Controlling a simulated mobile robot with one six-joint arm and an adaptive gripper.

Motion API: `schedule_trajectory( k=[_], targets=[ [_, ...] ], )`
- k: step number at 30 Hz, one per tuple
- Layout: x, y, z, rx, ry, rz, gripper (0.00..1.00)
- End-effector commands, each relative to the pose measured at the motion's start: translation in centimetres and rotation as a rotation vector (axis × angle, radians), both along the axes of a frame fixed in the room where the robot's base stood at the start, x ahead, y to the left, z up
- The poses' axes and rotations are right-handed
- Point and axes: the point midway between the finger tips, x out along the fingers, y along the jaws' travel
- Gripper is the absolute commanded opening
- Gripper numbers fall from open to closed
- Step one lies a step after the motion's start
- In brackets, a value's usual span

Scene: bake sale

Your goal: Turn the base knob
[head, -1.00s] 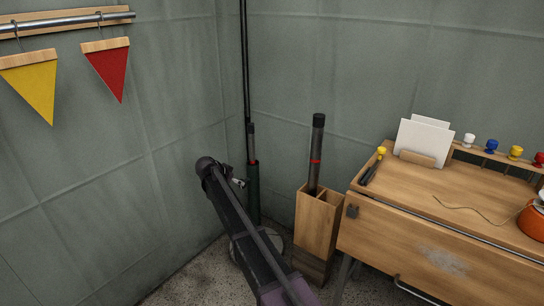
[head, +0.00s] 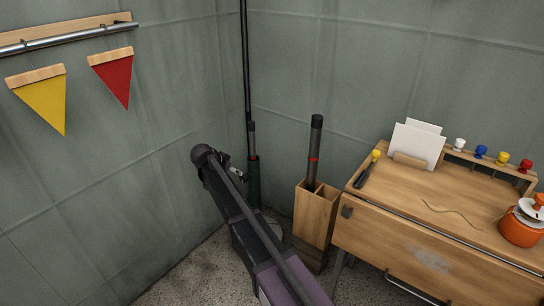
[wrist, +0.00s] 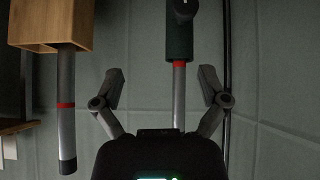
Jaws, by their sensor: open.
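A dark green tube (head: 254,178) stands upright in the corner with a dark grey pole rising from it. The tube (wrist: 180,42) also shows in the wrist view, with a red band and grey pole below it in the picture. A black rounded knob (wrist: 183,10) is on the tube at the top edge of the wrist view. My gripper (wrist: 162,76) is open, its two fingers apart on either side of the pole, with the pole nearer the right finger. In the head view my gripper (head: 237,174) is beside the tube, partly hidden by my arm. My arm mostly hides the tube's foot.
A wooden box (head: 312,220) holding a grey pole with a red band (head: 314,150) stands just right of the tube. A wooden desk (head: 410,250) is farther right. Walls close in behind and left.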

Motion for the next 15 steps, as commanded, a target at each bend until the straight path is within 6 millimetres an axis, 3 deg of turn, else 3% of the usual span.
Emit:
schedule_trajectory(
  k=[15],
  targets=[
    [-2.9, -5.6, 3.9, -0.006, 0.115, 0.031, 0.93]
  ],
)
